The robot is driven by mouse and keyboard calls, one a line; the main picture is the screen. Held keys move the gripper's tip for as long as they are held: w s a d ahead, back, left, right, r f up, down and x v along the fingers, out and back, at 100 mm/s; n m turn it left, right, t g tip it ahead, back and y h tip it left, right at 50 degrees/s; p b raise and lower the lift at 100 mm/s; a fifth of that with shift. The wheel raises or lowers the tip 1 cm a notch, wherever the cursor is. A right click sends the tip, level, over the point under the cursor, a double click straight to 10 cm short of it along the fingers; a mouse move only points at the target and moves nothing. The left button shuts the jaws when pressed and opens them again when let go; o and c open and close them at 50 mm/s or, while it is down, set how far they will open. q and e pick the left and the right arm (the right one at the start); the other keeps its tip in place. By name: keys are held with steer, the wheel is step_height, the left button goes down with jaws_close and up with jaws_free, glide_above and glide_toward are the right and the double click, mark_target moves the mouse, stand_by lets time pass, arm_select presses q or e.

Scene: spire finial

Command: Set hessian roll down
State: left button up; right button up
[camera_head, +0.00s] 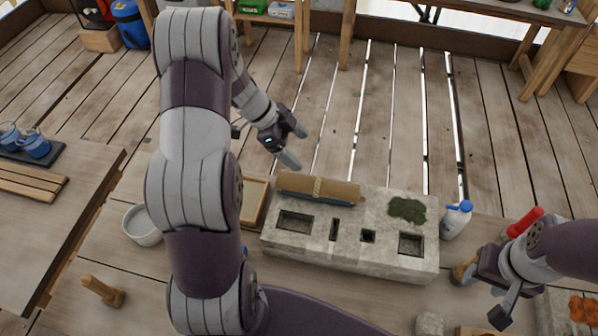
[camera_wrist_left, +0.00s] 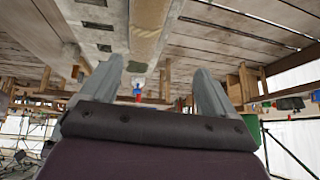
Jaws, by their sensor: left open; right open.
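The hessian roll (camera_head: 318,188), a tan roll with a lighter band around its middle, lies along the back edge of the pale stone block (camera_head: 340,258). It also shows in the left wrist view (camera_wrist_left: 149,25), with the stone at its left. My left gripper (camera_head: 296,146) is open and empty, apart from the roll and beyond its far side; its two fingers show spread in the left wrist view (camera_wrist_left: 160,88). My right gripper (camera_head: 482,294) is open at the lower right, away from the roll, near a tan object partly hidden by it.
The block has several rectangular recesses in front of the roll and a green mossy patch (camera_head: 407,209). A white bottle with a blue cap (camera_head: 456,220) stands right of it. A wooden tray (camera_head: 254,203), white bowl (camera_head: 142,226) and wooden peg (camera_head: 103,291) are left.

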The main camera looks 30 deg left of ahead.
arm_select(q)
steer(key=w+d+r+n+t+y, duration=0.2)
steer(key=w+r+n+t+y, duration=0.15)
steer(key=w+r+t, duration=0.2)
steer(key=s+d+n+g+y, duration=0.1)
steer(key=s+d+n+g, duration=0.2)
steer(key=s, duration=0.7)
steer(key=s+d+n+g+y, duration=0.1)
steer(key=s+d+n+g, duration=0.3)
steer(key=s+n, duration=0.4)
steer(key=s, duration=0.3)
steer(key=shift+f+y, duration=0.35)
